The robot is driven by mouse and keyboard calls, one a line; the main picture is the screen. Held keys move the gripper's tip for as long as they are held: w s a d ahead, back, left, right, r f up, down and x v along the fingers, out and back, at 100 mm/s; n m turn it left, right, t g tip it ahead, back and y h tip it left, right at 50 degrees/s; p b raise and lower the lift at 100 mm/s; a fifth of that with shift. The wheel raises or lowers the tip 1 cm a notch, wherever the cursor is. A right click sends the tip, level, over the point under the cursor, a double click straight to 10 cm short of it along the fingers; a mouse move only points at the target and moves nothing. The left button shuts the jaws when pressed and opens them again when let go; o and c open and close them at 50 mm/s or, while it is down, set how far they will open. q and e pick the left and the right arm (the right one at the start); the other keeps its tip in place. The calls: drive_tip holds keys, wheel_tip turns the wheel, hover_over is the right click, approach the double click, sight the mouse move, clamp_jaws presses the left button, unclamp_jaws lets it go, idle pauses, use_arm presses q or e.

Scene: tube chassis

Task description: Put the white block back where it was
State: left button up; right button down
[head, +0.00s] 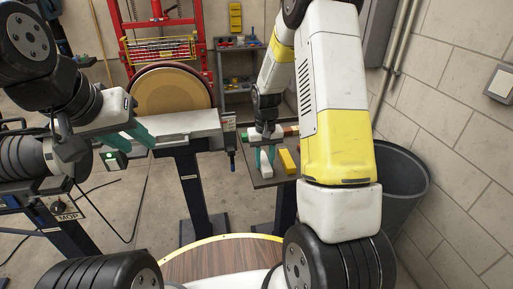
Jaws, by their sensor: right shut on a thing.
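The white block (265,168) is at the small grey shelf table (262,183) right of the middle. My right gripper (265,157) reaches down there from above, with its teal fingers shut on the white block. I cannot tell whether the block touches the table top. A yellow block (288,161) lies just right of it, apart from the gripper. My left gripper (130,140) is at the left, over the grey bench machine, with its teal fingers apart and nothing seen between them.
A green and red piece (289,131) lies behind the blocks. A long grey machine bed (180,127) stands left of the small table. A dark bin (404,185) and a block wall (455,135) stand at the right. A round wooden top (215,262) is in front.

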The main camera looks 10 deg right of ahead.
drive_tip(key=c, duration=1.1)
unclamp_jaws()
drive_tip(key=shift+o, duration=0.2)
wheel_tip(320, 180, up, 12)
wheel_tip(320, 180, up, 7)
drive_tip(key=t, duration=0.1)
hover_over(264, 162)
drive_tip(key=s, duration=0.4)
drive_tip(key=s+a+r+t+y, duration=0.1)
drive_tip(key=s+r, duration=0.3)
drive_tip(key=s, duration=0.5)
drive_tip(key=s+a+r+t+y, duration=0.1)
drive_tip(key=s+r+t, duration=0.3)
drive_tip(key=s, duration=0.6)
drive_tip(key=shift+r, duration=0.7)
